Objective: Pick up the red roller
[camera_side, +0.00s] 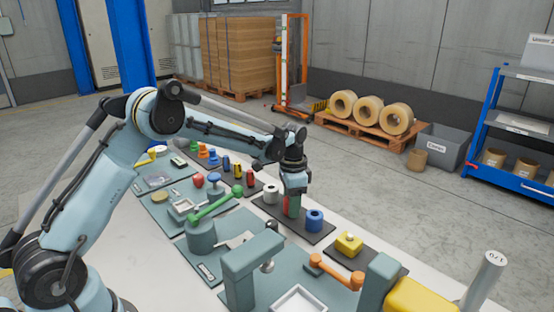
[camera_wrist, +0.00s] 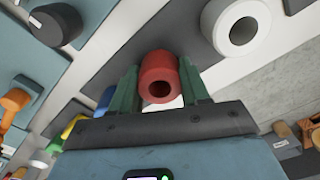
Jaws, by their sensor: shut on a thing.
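The red roller (camera_wrist: 158,75) is a short hollow cylinder, seen end-on in the wrist view. My gripper (camera_wrist: 160,85) has its two green fingers on either side of the roller and is shut on it. In the side view my gripper (camera_side: 292,208) points down over a dark mat, and a strip of the red roller (camera_side: 291,206) shows between the fingers. The roller stands between a white roller and a blue roller. I cannot tell whether its lower end touches the mat.
The white roller (camera_side: 271,194) is just left of my gripper and the blue roller (camera_side: 314,220) just right, both on the dark mat (camera_side: 300,236). A yellow block (camera_side: 348,243) and an orange handle (camera_side: 335,272) lie nearer. A green lever (camera_side: 215,204) is to the left.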

